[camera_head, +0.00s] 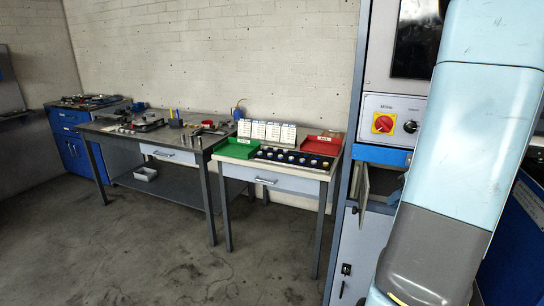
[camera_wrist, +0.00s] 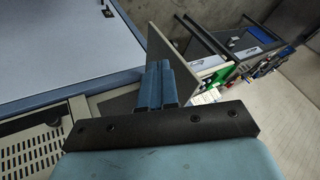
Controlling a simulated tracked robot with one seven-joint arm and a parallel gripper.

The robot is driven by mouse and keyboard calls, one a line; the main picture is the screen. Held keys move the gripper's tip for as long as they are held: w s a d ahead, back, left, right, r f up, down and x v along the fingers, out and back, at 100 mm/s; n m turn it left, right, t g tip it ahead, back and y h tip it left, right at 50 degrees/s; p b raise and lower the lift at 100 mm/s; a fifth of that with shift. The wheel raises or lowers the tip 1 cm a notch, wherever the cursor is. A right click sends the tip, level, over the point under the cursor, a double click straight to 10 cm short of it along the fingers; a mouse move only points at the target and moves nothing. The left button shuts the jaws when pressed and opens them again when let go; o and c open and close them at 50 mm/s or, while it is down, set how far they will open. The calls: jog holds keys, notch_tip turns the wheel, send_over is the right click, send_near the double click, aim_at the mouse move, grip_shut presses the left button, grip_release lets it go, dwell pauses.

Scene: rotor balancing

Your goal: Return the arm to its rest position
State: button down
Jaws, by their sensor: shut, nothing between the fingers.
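My gripper (camera_wrist: 160,72) shows in the wrist view, its two blue fingers together and empty. It is beside a grey upright panel (camera_wrist: 177,50) that stands out from the machine; I cannot tell whether they touch. In the head view my light blue and grey arm fills the right side, in front of the machine cabinet (camera_head: 348,262).
The cabinet has a red rotary switch (camera_head: 383,123) and an open flap (camera_head: 364,182). Left of it stands a small table (camera_head: 322,168) with a green tray (camera_head: 237,147) and a red tray (camera_head: 322,146). A longer workbench (camera_head: 187,138) is beyond. The floor in front is clear.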

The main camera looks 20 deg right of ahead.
jog(key=w+a+r+n+g, duration=0.15)
jog(key=a+r, duration=0.35)
jog(key=a, duration=0.5)
jog(key=s+a+r+n+h, duration=0.1)
jog(key=s+a+r, duration=0.4)
jog(key=a, duration=0.4)
jog(key=s+a+r+n+h, duration=0.1)
jog(key=s+a+r+h, duration=0.1)
jog(key=s+a+r, duration=0.4)
jog(key=shift+s+a+r, duration=0.2)
jog(key=shift+s+a, duration=0.15)
jog(key=shift+a, duration=1.4)
jog(key=shift+t, duration=0.25)
